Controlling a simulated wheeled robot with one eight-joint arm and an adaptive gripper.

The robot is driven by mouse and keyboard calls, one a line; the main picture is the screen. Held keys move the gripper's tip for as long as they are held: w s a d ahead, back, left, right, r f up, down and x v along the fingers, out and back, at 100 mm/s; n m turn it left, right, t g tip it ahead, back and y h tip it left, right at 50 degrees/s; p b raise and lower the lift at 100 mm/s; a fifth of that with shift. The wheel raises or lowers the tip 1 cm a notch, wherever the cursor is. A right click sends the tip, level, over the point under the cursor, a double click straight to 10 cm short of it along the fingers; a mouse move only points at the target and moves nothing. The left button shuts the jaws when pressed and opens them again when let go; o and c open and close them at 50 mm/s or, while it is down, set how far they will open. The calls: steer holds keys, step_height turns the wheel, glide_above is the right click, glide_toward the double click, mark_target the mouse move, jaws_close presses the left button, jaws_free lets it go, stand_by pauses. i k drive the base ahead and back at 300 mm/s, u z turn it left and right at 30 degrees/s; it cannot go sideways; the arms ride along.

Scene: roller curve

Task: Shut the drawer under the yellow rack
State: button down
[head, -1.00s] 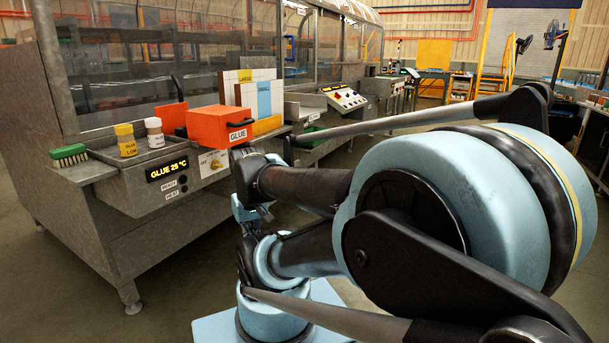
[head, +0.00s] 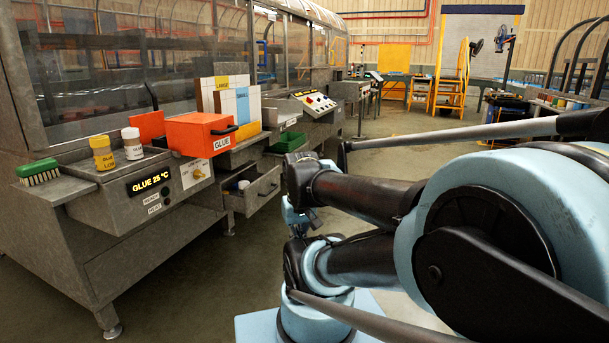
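In the head view, a grey metal drawer (head: 262,190) stands pulled out from the machine front, with a handle on its face and small pale and blue items inside. The yellow rack (head: 249,131) sits on the ledge above it, behind the orange glue box, and holds upright boards marked LARGE and SMALL. My gripper (head: 300,215) hangs at the end of my folded arm, to the right of the drawer and apart from it in the picture. Its fingers are small and partly hidden by my arm, so I cannot tell whether they are open.
An orange glue box (head: 201,133), yellow jar (head: 102,153), white jar (head: 132,143) and green brush (head: 39,171) stand on the ledge. A green tray (head: 288,142) and a button panel (head: 315,102) lie farther along. Open floor (head: 400,125) runs beyond my arm.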

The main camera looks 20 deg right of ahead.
mark_target(261, 188)
steer(key=z, duration=0.1)
steer(key=i, duration=1)
